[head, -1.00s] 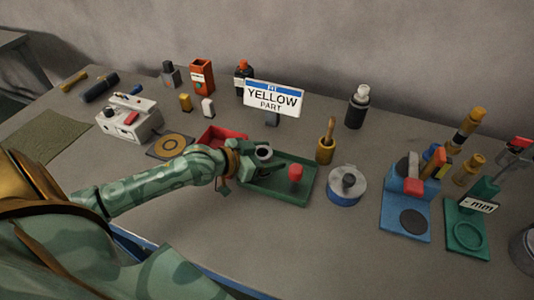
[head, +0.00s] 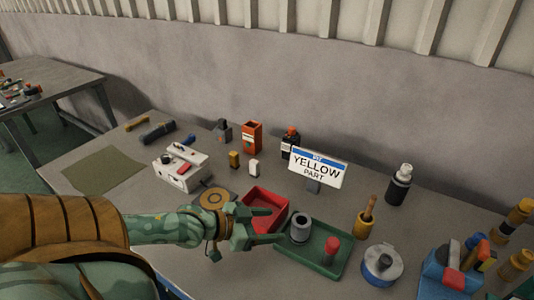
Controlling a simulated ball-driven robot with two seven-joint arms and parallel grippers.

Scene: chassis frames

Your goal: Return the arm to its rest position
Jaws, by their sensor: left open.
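My left arm comes in from the left in the head view. Its green gripper (head: 258,226) is open and empty, in front of the red tray (head: 280,199) and beside the left end of the green tray (head: 335,262). The green tray holds a grey ring-shaped part (head: 300,228) and a red-topped peg (head: 332,247), both apart from the fingers. My right gripper is not in view.
A "YELLOW PART" sign (head: 318,167) stands behind the trays. A white control box (head: 180,169) and a round brown pad (head: 214,198) lie left of them. A grey-white round can (head: 382,264) and a blue fixture (head: 445,270) stand right. The olive mat (head: 107,170) is clear.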

